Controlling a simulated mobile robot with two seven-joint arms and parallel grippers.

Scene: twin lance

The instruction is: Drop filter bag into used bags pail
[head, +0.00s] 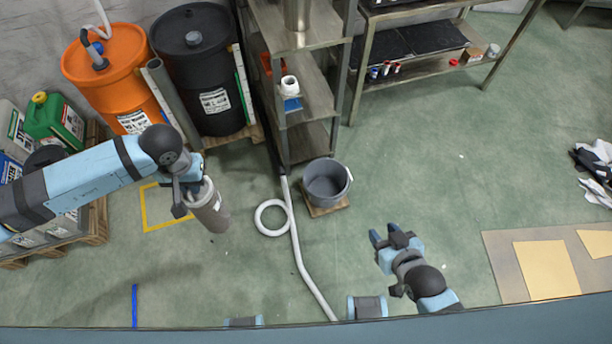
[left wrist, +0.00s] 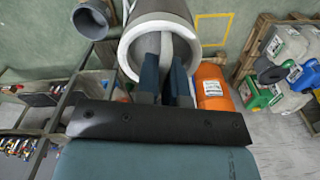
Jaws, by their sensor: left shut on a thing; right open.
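The filter bag (head: 212,212) is a grey-brown cylinder with a white label, hanging slightly tilted over the green floor. My left gripper (head: 188,194) is shut on its top end. In the left wrist view the fingers (left wrist: 166,72) pinch a pale strap across the open, white-rimmed mouth of the bag (left wrist: 130,52). The used bags pail, a grey bucket (head: 326,183), stands to the right of the bag on a small wooden board. It also shows in the left wrist view (left wrist: 85,22), apart from the bag. My right gripper (head: 391,234) is open and empty, below and right of the pail.
A white hose (head: 298,245) runs along the floor between bag and pail, with a white ring (head: 271,203) beside it. A metal shelf (head: 305,140) stands behind the pail. Orange (head: 118,75) and black (head: 200,70) drums stand behind my left arm.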

